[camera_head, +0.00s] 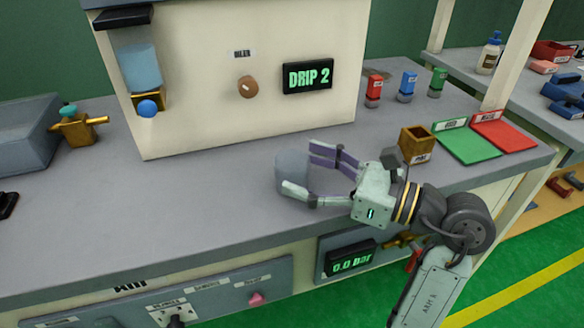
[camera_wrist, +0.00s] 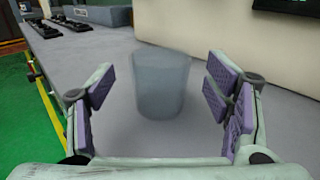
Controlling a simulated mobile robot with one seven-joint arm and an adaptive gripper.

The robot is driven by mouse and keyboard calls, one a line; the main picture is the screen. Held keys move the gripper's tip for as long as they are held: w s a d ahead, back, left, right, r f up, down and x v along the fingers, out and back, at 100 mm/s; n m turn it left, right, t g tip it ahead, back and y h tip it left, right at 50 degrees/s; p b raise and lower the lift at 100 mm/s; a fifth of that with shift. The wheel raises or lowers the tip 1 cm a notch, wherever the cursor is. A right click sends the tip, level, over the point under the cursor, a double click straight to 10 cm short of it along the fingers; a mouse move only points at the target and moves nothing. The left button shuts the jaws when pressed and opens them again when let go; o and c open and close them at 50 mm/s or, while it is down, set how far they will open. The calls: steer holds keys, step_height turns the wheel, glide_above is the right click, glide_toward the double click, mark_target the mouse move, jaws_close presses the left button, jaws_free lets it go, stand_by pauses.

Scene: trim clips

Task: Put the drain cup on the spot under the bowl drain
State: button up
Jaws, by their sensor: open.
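The drain cup, a translucent grey-blue cup (camera_head: 291,172), stands upright on the grey bench top. My gripper (camera_head: 318,176) is open, with one finger behind the cup and one in front of it. In the wrist view the cup (camera_wrist: 161,84) stands between and beyond the open fingers (camera_wrist: 165,105), apart from both pads. The bowl (camera_head: 140,66) is a clear vessel with bluish liquid on the panel at the left. A blue ball-like part (camera_head: 147,108) sits at its lower end. I cannot make out a marked spot on the bench below it.
A brass valve (camera_head: 77,128) and a grey box (camera_head: 28,138) stand at the left. A small brass box (camera_head: 416,144), a green mat (camera_head: 468,146) and a red mat (camera_head: 504,136) lie right of my gripper. The bench between cup and bowl looks clear.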

steer(key=shift+x, duration=1.45)
steer(key=shift+c, duration=0.3)
steer(key=c, duration=1.3)
steer(key=shift+r, duration=0.1)
